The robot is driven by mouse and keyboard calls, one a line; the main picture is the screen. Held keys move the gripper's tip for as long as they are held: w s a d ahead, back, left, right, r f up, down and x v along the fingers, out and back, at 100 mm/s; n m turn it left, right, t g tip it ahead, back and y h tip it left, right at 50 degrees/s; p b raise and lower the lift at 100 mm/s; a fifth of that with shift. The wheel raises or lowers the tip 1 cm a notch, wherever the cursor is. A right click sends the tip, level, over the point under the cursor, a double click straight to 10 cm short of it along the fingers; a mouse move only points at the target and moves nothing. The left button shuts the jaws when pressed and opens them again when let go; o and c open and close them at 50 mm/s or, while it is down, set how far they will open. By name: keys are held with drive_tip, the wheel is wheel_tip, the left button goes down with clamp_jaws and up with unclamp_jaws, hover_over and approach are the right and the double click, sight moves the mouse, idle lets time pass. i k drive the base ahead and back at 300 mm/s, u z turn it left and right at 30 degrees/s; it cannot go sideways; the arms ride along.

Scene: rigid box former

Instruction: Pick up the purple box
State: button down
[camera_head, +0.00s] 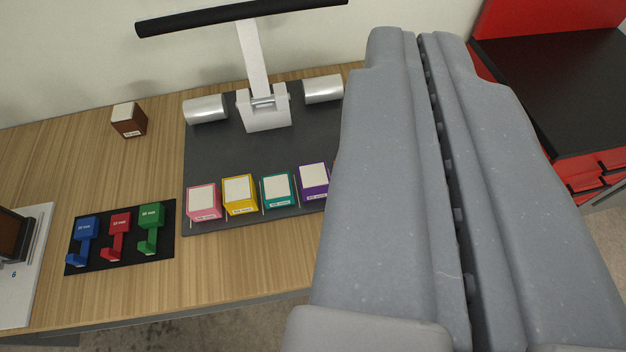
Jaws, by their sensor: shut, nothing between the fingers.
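The purple box (315,190) with a white top stands at the right end of a row of small boxes on a dark grey mat (230,145). My gripper (425,40) fills the right half of the view, large and grey. Its two fingers are together with nothing between them. The gripper is to the right of the purple box in the picture and apart from it. The gripper hides the right part of the mat.
Pink (203,213), yellow (240,208) and teal (277,203) boxes stand left of the purple one. A lever press (262,108) rises behind them. A brown box (127,128) and coloured hooked pieces (119,230) are left. A red cabinet with a black top (560,85) is right.

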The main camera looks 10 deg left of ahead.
sight(318, 193)
drive_tip(key=u, duration=2.2)
drive_tip(key=k, duration=0.8)
drive_tip(key=z, duration=1.6)
drive_tip(key=i, duration=1)
drive_tip(key=u, duration=0.05)
